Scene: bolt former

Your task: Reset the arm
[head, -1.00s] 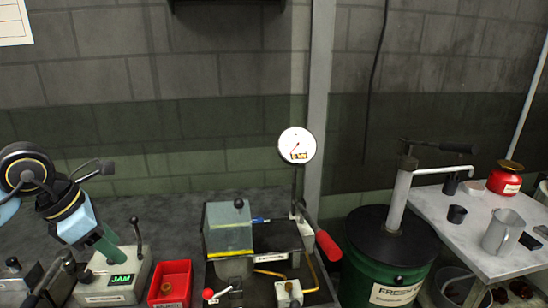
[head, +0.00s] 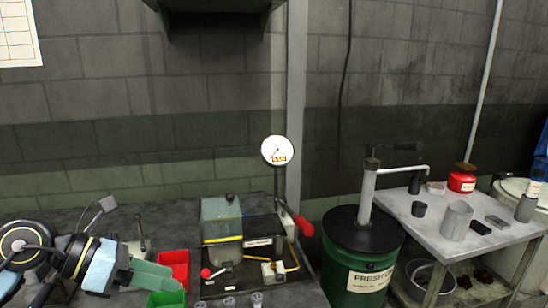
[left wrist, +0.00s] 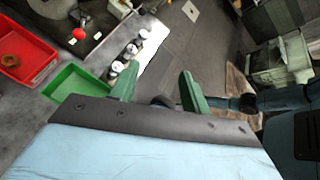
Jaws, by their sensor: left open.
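My left gripper (head: 158,278) comes in from the lower left in the head view, in front of the bench. Its green fingers also show in the left wrist view (left wrist: 158,88), spread apart with nothing between them. In the head view the gripper is near the red bin (head: 174,262) and the green bin (head: 168,299). In the left wrist view the red bin (left wrist: 22,50) and the green bin (left wrist: 78,88) lie to the left of the fingers. My right gripper does not show.
A green drum (head: 350,285) with a pump and a grey side table (head: 490,245) are at right. Several small cylindrical parts (left wrist: 128,52) sit near the bench edge.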

